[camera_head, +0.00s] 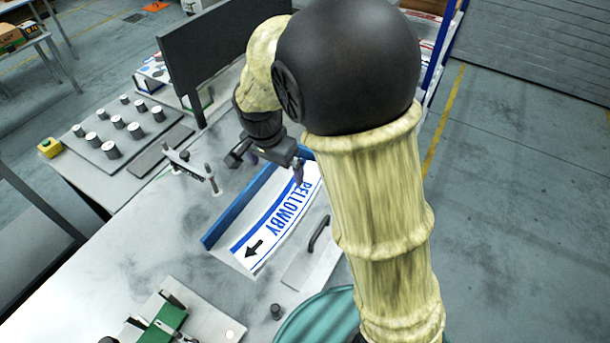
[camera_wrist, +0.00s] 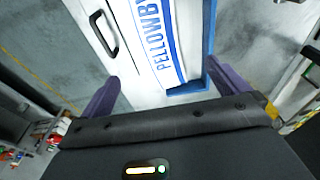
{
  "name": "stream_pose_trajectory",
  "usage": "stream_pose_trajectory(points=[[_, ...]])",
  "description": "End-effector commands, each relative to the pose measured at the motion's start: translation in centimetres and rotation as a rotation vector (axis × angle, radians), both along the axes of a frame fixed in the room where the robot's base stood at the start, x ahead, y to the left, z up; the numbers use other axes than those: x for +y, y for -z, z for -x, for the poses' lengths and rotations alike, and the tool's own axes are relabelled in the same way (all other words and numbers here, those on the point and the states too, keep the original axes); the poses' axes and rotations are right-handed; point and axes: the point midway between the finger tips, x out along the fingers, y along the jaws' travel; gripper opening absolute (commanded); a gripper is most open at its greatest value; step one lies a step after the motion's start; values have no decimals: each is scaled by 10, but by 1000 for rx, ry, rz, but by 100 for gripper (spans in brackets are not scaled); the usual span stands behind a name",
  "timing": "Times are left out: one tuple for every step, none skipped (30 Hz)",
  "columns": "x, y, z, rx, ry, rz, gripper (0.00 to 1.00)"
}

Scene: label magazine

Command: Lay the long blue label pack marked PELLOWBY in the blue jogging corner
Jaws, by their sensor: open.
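The long PELLOWBY pack (camera_head: 272,226) is white with blue stripes, blue lettering and a black arrow. It lies flat, face up, in the blue jogging corner (camera_head: 228,222), its long side along the blue wall. My gripper (camera_head: 274,167) is open and empty at the pack's far end. In the wrist view its purple fingers (camera_wrist: 164,92) stand apart, one on each side of that end. My arm hides some of the head view.
A plate with a black handle (camera_head: 319,233) lies beside the pack. A small post bracket (camera_head: 190,170) stands left of the corner.

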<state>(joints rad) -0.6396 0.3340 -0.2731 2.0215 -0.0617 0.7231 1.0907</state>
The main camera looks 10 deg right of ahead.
Motion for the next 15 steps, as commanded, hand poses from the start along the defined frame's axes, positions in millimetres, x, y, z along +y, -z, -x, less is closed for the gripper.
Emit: stream_pose_trajectory(points=[[-2,0,0,0,-2,-1,100],[-4,0,1,1,-6,-2,100],[-8,0,2,2,-17,-5,100],[-12,0,4,3,-28,-7,100],[-17,1,6,5,-44,-11,100],[-26,1,9,4,-70,-18,100],[-34,1,13,6,-94,-22,100],[-42,2,17,3,-123,-27,100],[-54,3,23,2,-164,-32,100],[-62,3,28,-2,-200,-36,100],[-71,4,34,-6,-235,-37,100],[-83,5,42,-14,-283,-39,100],[-91,5,49,-19,-320,-38,100],[-98,6,55,-26,-358,-36,100],[-109,7,64,-35,-407,-32,100]])
